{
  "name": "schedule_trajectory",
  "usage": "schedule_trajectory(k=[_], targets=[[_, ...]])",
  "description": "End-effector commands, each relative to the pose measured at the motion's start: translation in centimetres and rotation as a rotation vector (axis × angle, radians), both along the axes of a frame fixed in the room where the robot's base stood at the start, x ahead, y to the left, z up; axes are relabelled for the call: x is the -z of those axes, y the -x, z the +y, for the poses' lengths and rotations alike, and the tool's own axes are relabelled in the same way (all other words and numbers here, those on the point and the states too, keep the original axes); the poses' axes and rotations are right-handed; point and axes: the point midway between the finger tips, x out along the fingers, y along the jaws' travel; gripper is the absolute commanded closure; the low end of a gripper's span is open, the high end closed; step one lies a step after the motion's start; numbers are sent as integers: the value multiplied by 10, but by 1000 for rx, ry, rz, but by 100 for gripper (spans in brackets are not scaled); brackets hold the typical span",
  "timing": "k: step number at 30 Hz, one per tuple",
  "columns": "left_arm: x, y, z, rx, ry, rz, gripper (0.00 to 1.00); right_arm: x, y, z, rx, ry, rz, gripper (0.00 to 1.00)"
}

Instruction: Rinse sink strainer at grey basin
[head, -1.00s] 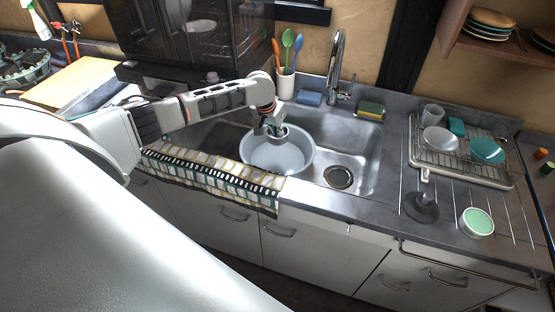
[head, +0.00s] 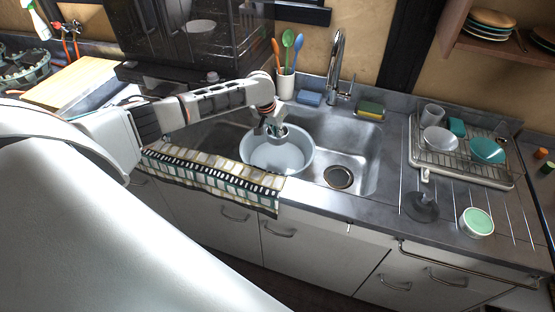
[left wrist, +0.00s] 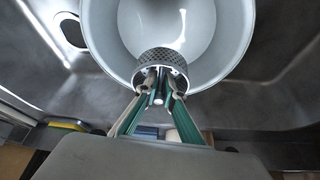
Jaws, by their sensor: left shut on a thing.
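The sink strainer (left wrist: 160,60) is a small round cup of perforated metal, clearest in the left wrist view. My left gripper (head: 272,130) is shut on it, and its fingertips (left wrist: 159,92) close at the strainer in the wrist view. The gripper and strainer are over the basin's upper left part in the head view. I cannot tell whether the strainer touches water. My right gripper is not in view.
The sink's drain (head: 338,177) is right of the basin. A faucet (head: 336,65) and sponge (head: 371,108) stand behind. A patterned towel (head: 215,180) hangs over the front edge. A dish rack (head: 462,168) and a dark plunger-like object (head: 421,206) are at right.

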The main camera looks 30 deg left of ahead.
Motion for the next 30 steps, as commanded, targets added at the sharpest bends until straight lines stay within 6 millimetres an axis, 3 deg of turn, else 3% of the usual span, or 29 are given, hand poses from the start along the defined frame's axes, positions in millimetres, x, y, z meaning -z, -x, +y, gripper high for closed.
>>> schedule_trajectory(k=[12, 24, 30], targets=[[-2, 0, 0, 0, 0, -1, 100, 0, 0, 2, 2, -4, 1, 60], [-35, -1, 0, 1, 0, -2, 100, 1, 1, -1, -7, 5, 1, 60], [-41, 0, 0, -1, 0, 0, 100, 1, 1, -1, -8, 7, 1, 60]])
